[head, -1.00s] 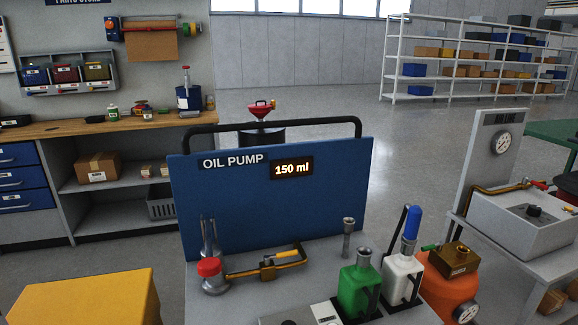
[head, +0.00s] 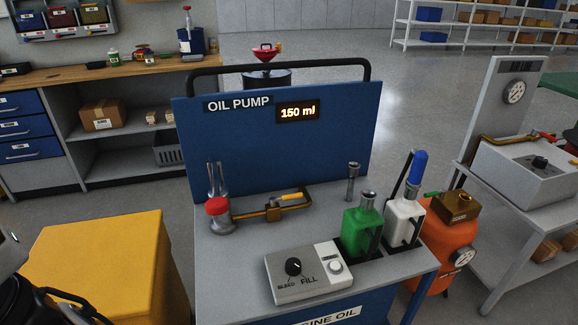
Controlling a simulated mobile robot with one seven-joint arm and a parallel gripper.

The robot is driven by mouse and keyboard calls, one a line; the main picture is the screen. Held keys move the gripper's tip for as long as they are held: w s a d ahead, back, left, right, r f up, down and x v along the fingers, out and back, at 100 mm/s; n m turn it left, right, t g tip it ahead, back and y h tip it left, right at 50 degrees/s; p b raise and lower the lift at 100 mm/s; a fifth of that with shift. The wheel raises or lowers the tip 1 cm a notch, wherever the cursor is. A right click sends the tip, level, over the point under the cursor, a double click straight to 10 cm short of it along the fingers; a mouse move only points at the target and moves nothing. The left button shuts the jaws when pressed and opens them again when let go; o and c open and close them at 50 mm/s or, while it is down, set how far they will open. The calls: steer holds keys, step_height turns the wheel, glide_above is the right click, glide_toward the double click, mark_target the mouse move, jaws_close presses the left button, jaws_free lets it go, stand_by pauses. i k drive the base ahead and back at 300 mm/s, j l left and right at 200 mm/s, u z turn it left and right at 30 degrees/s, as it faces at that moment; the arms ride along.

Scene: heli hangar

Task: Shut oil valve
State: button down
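The oil pump bench (head: 215,258) stands in front of me with its blue back panel, labelled OIL PUMP, and a display (head: 297,112) reading 150 ml. On its top is a brass oil valve (head: 272,213) on a bent brass pipe, with a yellow lever handle (head: 290,197) pointing right, roughly along the pipe. The pipe's left end meets a red-capped metal fitting (head: 217,212) with a clear tube behind it. Nothing touches the valve. My gripper is not in view; only part of my own arm shows at the lower left edge.
A control box (head: 310,273) with a BLEED/FILL knob sits at the bench front. Green (head: 361,228) and white (head: 404,222) bottles stand right of the valve. An orange tank (head: 440,248) is beside the bench, and a yellow box (head: 110,265) at left. The space above the valve is clear.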

mark_target(273, 200)
steer(key=i, duration=0.45)
steer(key=i+j, duration=0.15)
steer(key=i, duration=0.25)
steer(key=z, duration=0.05)
